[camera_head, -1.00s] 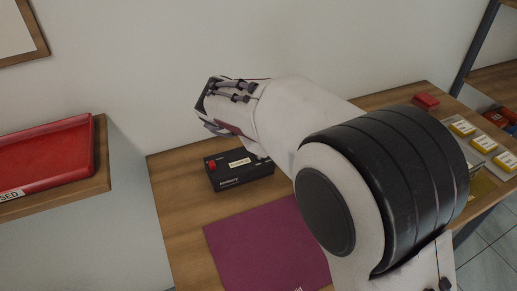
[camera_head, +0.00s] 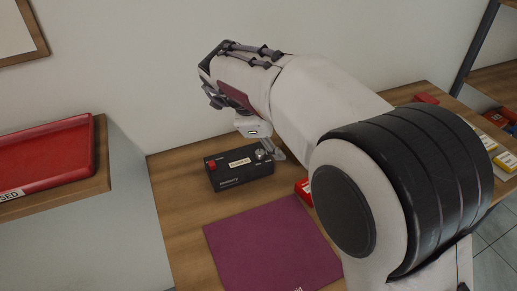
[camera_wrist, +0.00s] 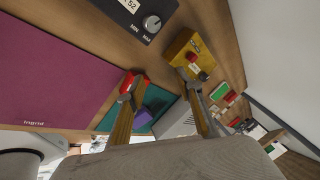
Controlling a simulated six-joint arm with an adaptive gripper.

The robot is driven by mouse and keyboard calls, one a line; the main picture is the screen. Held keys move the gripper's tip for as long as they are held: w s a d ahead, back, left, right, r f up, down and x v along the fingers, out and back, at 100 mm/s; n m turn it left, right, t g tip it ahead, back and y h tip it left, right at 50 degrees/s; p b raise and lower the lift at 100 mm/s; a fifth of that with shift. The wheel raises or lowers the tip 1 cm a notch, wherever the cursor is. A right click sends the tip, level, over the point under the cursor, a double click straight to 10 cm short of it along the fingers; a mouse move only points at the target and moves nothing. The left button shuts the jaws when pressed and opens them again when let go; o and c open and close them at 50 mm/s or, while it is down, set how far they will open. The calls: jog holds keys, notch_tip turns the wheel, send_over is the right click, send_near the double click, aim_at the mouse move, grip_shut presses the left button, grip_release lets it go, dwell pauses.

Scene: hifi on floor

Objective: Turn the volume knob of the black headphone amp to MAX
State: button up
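The black headphone amp (camera_head: 238,170) lies on the wooden desk, with a red button and a white label on its top. Its round silver volume knob (camera_head: 261,154) is at the right end. In the wrist view the knob (camera_wrist: 152,23) shows near the top edge, by the MIN and MAX marks on the amp (camera_wrist: 124,8). My gripper (camera_head: 272,150) is beside the knob's right side in the head view; contact cannot be told. In the wrist view my gripper (camera_wrist: 161,80) has its fingers apart with nothing held, and the knob is not between them.
A purple mat (camera_head: 270,245) lies in front of the amp. A yellow box with a red button (camera_wrist: 188,57) stands near the amp in the wrist view. A red box (camera_head: 303,190) is partly behind my arm. A red tray (camera_head: 45,160) is on the left shelf.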

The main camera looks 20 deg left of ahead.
aim_at(260, 152)
jog(key=s+a+n+y, duration=0.1)
jog(key=a+n, duration=0.5)
jog(key=n, duration=0.9)
jog(key=shift+r+n+g+y, duration=0.3)
jog(key=shift+r+y, duration=0.1)
jog(key=shift+y, duration=0.4)
jog(key=shift+d+f, duration=0.1)
jog(key=shift+x, duration=3.8)
grip_shut()
